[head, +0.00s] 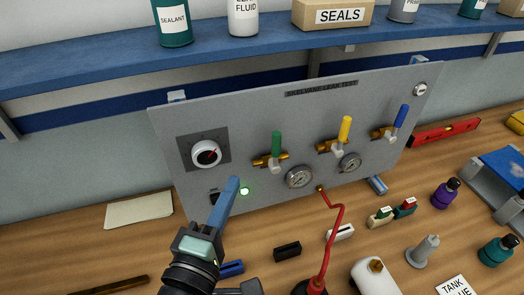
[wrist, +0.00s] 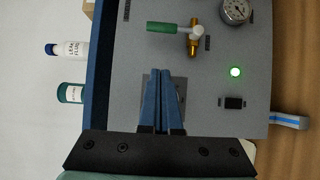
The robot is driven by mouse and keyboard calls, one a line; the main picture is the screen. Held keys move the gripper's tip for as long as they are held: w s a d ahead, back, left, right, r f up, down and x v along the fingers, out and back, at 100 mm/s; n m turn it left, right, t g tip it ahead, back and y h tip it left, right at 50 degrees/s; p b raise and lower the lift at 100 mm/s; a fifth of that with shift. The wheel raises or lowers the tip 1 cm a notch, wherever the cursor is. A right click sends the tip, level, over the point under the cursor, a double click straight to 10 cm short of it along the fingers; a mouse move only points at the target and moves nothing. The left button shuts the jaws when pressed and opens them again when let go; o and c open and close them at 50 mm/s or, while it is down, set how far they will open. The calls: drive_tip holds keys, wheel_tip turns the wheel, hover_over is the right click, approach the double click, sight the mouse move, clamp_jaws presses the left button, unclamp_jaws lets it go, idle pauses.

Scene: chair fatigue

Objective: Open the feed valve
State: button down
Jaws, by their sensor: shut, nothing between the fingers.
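A grey leak test panel (head: 330,100) stands at the back of the bench. It carries three brass valves: one with a green handle (head: 276,145), one with a yellow handle (head: 344,130) and one with a blue handle (head: 400,116). All three handles point up. I cannot read which one is the feed valve. My gripper (head: 234,182) is shut and empty, in front of the panel's lower left, left of and below the green-handled valve. In the wrist view the green handle (wrist: 163,28) is beyond my blue fingertips (wrist: 165,74). The fingers cover most of the dial plate there.
The panel also has a dial (head: 206,154), a lit green lamp (head: 244,191), a black switch (wrist: 234,102) and two gauges. A red hose (head: 332,235) rises in front of it. A blue shelf (head: 120,65) with bottles overhangs the panel. Small parts clutter the bench at right.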

sight(276, 151)
drive_tip(key=w+d+p, duration=0.3)
drive_tip(key=w+d, duration=0.2)
drive_tip(key=w, duration=0.2)
drive_tip(key=shift+w+p, duration=0.3)
drive_tip(key=shift+w, duration=0.1)
drive_tip(key=shift+w+d+r, duration=0.1)
